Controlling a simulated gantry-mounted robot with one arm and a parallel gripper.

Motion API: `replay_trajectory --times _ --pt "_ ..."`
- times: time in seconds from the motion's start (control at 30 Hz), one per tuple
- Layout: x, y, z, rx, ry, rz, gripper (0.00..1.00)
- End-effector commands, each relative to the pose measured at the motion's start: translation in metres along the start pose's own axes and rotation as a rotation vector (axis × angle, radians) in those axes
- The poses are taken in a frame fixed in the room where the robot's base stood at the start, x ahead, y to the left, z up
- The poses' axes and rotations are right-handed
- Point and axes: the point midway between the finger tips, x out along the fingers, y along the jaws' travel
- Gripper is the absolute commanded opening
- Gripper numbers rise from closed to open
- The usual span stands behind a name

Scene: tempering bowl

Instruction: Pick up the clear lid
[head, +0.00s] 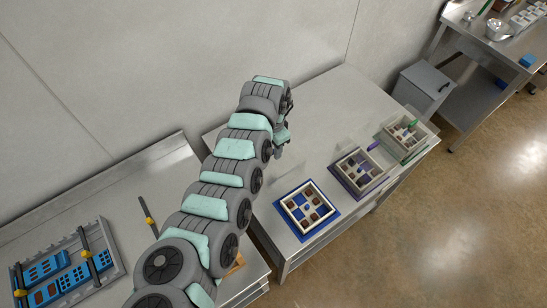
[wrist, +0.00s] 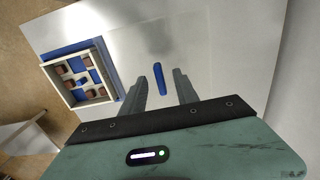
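In the wrist view a short blue bar (wrist: 159,78) lies on the steel table, between the lines of my two fingers. It looks like a handle; a clear plate around it cannot be made out for certain. My gripper (wrist: 157,84) is open and empty, with a finger on either side of the bar and gaps to both. How high the fingers are above it is hard to tell. In the head view my gripper (head: 279,146) is over the table by the back left, and the arm hides the blue bar there.
An open compartment box (head: 284,203) on a blue mat holds brown and blue pieces; it also shows in the wrist view (wrist: 106,68). To its right stand a box with a purple bar (head: 357,191) and one with a green bar (head: 402,157). The table's middle is clear.

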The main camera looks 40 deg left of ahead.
Motion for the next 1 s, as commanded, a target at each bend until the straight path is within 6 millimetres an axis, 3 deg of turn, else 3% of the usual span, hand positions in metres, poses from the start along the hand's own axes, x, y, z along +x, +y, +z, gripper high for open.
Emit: replay_trajectory --times 0.27,0.7,1.0 --pt "0.0018 -0.0001 -0.0007 0.0 0.002 -0.001 0.36" --pt "0.0015 -0.0003 -0.0008 0.0 0.002 -0.002 0.0" --pt "0.0014 -0.0003 -0.0009 0.0 0.002 -0.002 0.0"
